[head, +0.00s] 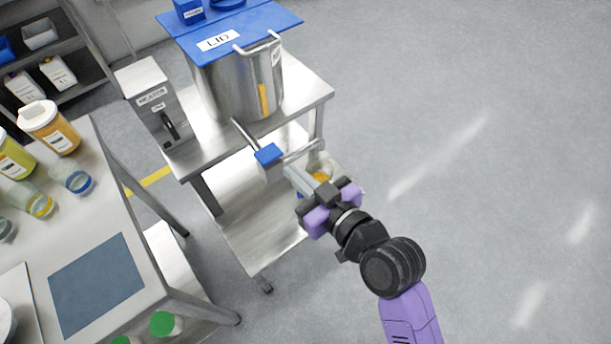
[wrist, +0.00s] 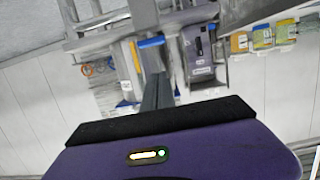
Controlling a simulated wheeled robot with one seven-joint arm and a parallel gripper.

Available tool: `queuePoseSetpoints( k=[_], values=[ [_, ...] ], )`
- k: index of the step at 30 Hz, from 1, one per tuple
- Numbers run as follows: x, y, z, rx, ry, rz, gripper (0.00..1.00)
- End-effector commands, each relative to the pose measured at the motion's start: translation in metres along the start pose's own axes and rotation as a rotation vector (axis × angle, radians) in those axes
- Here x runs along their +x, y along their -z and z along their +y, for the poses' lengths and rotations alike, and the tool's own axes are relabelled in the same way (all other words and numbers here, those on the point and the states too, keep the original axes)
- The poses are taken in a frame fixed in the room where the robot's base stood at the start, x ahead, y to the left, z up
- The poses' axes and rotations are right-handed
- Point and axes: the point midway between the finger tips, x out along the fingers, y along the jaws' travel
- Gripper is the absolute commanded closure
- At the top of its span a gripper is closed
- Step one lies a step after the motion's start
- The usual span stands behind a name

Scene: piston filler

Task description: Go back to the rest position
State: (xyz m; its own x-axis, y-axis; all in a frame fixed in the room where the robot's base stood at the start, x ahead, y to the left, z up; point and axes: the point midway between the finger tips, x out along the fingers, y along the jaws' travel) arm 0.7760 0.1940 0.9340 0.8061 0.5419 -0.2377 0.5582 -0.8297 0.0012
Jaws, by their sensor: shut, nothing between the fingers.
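My gripper (head: 300,184) is shut with nothing visible in it. In the head view it is in front of the steel filler stand, close to the nozzle pipe and its blue-topped valve (head: 268,155). I cannot tell whether the fingers touch the pipe. A glass jar with orange contents (head: 320,172) shows partly behind the gripper. In the wrist view the dark fingers (wrist: 158,88) point toward the tilted stand. The steel hopper (head: 240,85) carries a blue lid board (head: 225,30) labelled LID.
A grey heater box (head: 155,98) stands left of the hopper. The steel table (head: 85,200) at left holds jars, tubs and a blue mat (head: 97,282). A dark shelf (head: 80,75) stands at the back left. The floor (head: 480,180) to the right is clear.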

Motion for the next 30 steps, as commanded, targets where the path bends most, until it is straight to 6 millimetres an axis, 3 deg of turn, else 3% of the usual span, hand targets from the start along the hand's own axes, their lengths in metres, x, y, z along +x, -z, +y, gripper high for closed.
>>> queuePoseSetpoints(
  k=[10,16,23,30],
  values=[
    [0.000,0.001,0.001,0.014,-0.002,0.004,1.00],
    [-0.010,0.033,0.025,0.071,-0.105,0.120,1.00],
    [-0.074,0.022,0.048,0.128,-0.271,0.210,1.00],
    [-0.162,-0.004,0.052,0.148,-0.408,0.241,1.00]
  ],
)
